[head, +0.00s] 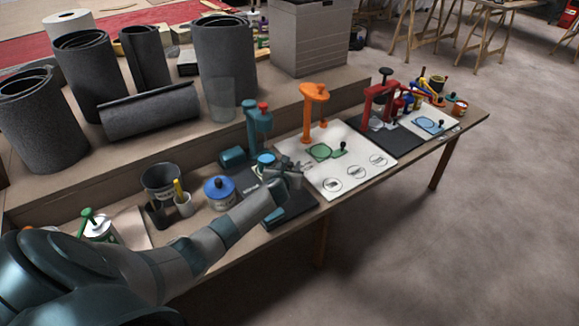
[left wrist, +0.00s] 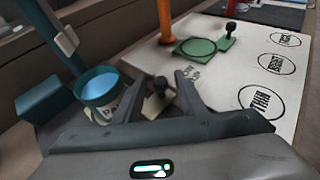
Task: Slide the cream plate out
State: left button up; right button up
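The cream plate (left wrist: 152,111) shows in the left wrist view as a small pale piece with a black knob (left wrist: 159,88) standing on it. My left gripper (left wrist: 160,82) is open, with one finger on each side of the knob and gaps visible; I cannot tell whether either finger touches it. In the head view my left gripper (head: 291,170) is at the teal press station and covers most of the plate. A teal can (left wrist: 99,92) with light blue contents stands left of the fingers, by the teal press (head: 258,128). My right gripper is not in view.
Right of my gripper lies a white board (head: 335,181) with printed circles, an orange press (head: 309,112) and a green plate (head: 321,152). A red press (head: 379,97) stands beyond. A blue-lidded can (head: 219,192) and a dark pot (head: 160,178) stand to the left.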

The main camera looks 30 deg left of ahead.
pick_arm(q)
grip_shut()
jog(key=shift+s+d+p, duration=0.2)
jog(key=shift+d+p, duration=0.15)
jog(key=shift+d, duration=0.1)
jog(key=d+p, duration=0.1)
jog(key=s+d, duration=0.1)
jog(key=d, duration=0.1)
jog(key=s+d+p, duration=0.1)
jog(key=d, duration=0.1)
jog(key=shift+r+p, duration=0.25)
jog(key=shift+p, duration=0.05)
jog(key=s+d, duration=0.1)
jog(key=d, duration=0.1)
jog(key=s+d+p, duration=0.1)
jog(key=d, duration=0.2)
jog(key=s+d+p, duration=0.1)
jog(key=d, duration=0.2)
jog(key=shift+s+f, duration=0.15)
jog(key=shift+f, duration=0.2)
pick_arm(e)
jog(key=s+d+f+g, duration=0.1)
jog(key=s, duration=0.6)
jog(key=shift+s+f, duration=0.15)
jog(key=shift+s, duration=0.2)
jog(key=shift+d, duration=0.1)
pick_arm(q)
grip_release()
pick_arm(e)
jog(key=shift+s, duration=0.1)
